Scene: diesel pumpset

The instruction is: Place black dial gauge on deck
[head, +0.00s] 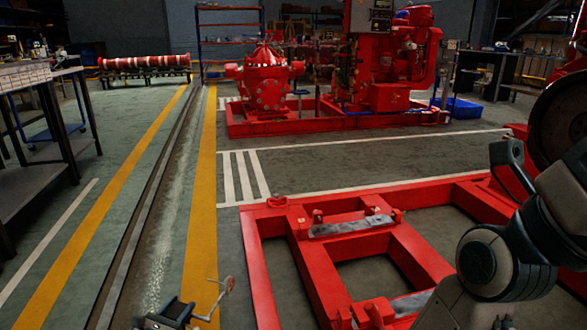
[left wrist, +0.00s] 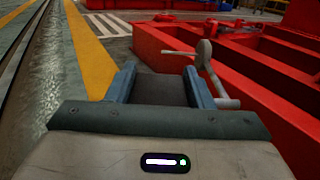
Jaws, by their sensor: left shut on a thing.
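My left gripper (head: 178,314) is at the bottom of the head view, left of the red deck frame (head: 268,285). It is shut on the dial gauge (head: 229,285), whose small round head and thin bent stem stick up to its right. In the left wrist view the gripper fingers (left wrist: 160,88) have a dark block between them, and the gauge head (left wrist: 204,50) stands beside the right finger, looking grey, with a thin rod pointing left. The gauge face cannot be made out. The gauge appears clear of the deck. My right gripper is not in view.
The deck has open bays and grey pads (head: 350,227) on its crossmember. A black round machine part (head: 560,115) stands at the right. A red pumpset (head: 270,80) is behind. A yellow floor stripe (head: 200,220) and clear floor lie to the left.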

